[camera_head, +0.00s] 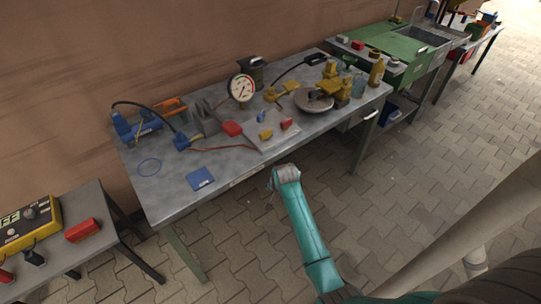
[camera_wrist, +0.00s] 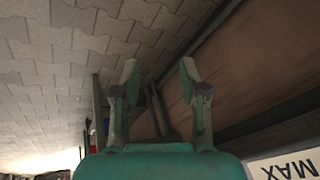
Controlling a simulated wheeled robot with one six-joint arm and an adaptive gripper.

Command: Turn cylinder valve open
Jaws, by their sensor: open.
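My gripper (camera_wrist: 158,66) is open in the wrist view, its two fingers apart with nothing between them. In the head view my teal arm reaches up to the front edge of the grey workbench (camera_head: 225,163), and the fingers are too small to make out. On the bench stand a round white pressure gauge (camera_head: 241,88) and, to its right, a yellow fitting (camera_head: 331,82) beside a round metal disc (camera_head: 313,100). I cannot tell for sure which part is the cylinder valve. No contact between my gripper and these parts shows.
A side table (camera_head: 84,252) holds a yellow device (camera_head: 28,222). The paved floor in front is clear.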

